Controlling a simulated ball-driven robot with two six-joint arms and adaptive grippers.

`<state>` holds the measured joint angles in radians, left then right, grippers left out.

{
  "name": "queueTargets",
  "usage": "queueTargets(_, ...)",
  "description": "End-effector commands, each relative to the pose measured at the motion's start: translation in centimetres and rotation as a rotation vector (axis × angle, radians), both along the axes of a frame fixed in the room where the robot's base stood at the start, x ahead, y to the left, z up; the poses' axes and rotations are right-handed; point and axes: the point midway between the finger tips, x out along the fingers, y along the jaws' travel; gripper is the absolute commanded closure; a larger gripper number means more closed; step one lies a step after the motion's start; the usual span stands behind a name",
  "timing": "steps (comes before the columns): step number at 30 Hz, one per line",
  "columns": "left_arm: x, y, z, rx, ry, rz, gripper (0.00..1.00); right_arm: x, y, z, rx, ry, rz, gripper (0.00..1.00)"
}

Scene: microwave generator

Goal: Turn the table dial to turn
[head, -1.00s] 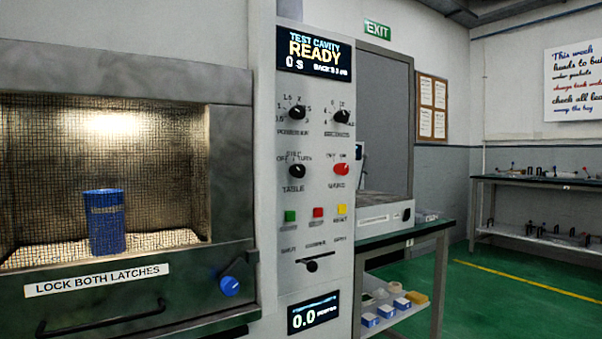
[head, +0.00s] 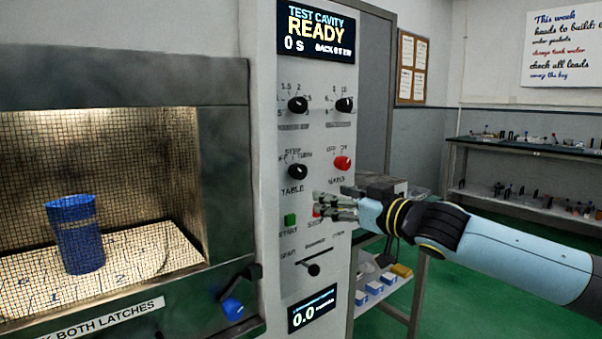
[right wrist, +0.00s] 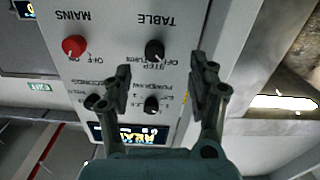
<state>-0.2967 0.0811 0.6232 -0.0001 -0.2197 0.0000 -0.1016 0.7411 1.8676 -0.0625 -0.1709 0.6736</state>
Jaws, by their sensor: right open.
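The black table dial (head: 298,171) is on the light grey control panel, with the TABLE label under it and OFF, STEP and TURN marks around it. It also shows in the right wrist view (right wrist: 155,50), upside down, just beyond the fingertips. My right gripper (head: 318,204) is in front of the panel, below and to the right of the dial in the head view, apart from it. In the right wrist view its two fingers (right wrist: 160,78) are open and empty. My left gripper is not in view.
The red mains knob (head: 342,163) is right of the dial, with two black knobs above. A green button (head: 291,220) and a partly hidden red one lie below. The display (head: 316,30) reads READY. A blue cup (head: 76,234) stands in the lit cavity behind mesh.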

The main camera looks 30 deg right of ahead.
Motion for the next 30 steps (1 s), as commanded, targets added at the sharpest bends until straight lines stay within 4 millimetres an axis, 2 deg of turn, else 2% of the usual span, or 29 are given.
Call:
queueTargets(1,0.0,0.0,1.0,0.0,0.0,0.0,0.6,0.3,-0.3,2.2,-0.024,-0.015,0.006,0.41)
queueTargets(3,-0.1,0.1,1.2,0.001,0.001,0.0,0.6,0.5,-0.6,2.9,-0.034,-0.02,0.004,0.41)
queueTargets(8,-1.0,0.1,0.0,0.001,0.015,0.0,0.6,1.3,-0.7,2.5,-0.03,-0.024,-0.003,0.41)
queueTargets(14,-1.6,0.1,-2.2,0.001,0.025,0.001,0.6,3.1,-0.5,2.2,-0.029,-0.024,-0.001,0.41)
queueTargets(20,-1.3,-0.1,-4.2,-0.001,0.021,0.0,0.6,6.2,-0.1,2.3,-0.026,-0.024,0.002,0.41)
queueTargets(24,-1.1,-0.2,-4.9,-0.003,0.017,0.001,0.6,8.8,0.0,2.4,-0.024,-0.022,0.001,0.41)
queueTargets(30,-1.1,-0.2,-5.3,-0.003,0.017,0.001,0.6,10.9,0.2,2.5,-0.03,-0.02,0.001,0.41)
